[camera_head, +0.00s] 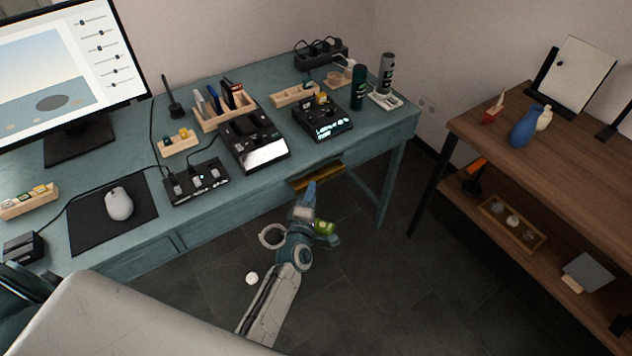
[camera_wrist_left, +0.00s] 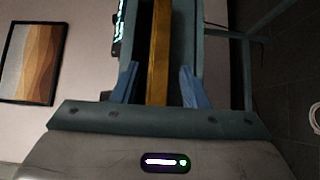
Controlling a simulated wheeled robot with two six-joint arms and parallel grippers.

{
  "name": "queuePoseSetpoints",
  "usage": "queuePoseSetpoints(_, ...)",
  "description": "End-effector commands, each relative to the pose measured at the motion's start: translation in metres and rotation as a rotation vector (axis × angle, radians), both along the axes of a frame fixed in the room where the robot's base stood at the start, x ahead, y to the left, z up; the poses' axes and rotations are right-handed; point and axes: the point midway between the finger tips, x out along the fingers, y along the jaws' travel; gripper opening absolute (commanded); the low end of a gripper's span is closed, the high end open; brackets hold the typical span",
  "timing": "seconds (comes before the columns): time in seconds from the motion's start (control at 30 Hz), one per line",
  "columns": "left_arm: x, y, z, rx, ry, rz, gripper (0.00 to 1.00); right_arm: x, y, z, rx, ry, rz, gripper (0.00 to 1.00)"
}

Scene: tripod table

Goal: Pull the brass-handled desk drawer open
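The teal desk (camera_head: 215,231) runs along the wall in the head view. A long brass handle (camera_head: 326,175) sits at its front edge, right of the middle, and the drawer front behind it is mostly hidden. My left gripper (camera_head: 310,186) is at the handle's left part. In the left wrist view, its two blue fingers (camera_wrist_left: 158,88) stand apart with the brass handle (camera_wrist_left: 159,45) running between them. A gap shows on each side of the handle. My right gripper is in neither view.
A mouse on a dark mat (camera_head: 83,241), a monitor (camera_head: 72,70), control boxes (camera_head: 255,143) and wooden holders stand on the desk. A brown shelf table (camera_head: 585,165) with a blue vase (camera_head: 524,127) stands at right. Dark floor (camera_head: 400,285) lies open between them.

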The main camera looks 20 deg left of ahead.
Motion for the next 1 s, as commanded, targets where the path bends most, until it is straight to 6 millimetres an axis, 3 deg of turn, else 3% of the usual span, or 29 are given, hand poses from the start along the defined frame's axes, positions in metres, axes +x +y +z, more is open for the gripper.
queuePoseSetpoints(0.1,0.022,0.003,0.001,0.001,0.0,0.0,0.4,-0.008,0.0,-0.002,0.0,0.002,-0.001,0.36)
queuePoseSetpoints(0.3,0.042,0.005,-0.001,0.002,0.001,0.0,0.4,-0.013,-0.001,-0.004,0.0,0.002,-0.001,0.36)
queuePoseSetpoints(0.67,0.047,0.006,-0.001,0.002,0.001,0.0,0.4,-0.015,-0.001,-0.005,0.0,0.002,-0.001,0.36)
queuePoseSetpoints(0.87,0.047,0.006,-0.001,0.002,0.002,0.0,0.03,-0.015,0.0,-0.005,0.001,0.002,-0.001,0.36)
queuePoseSetpoints(1.0,0.047,0.006,-0.002,0.002,0.003,-0.001,0.0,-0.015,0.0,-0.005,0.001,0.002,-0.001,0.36)
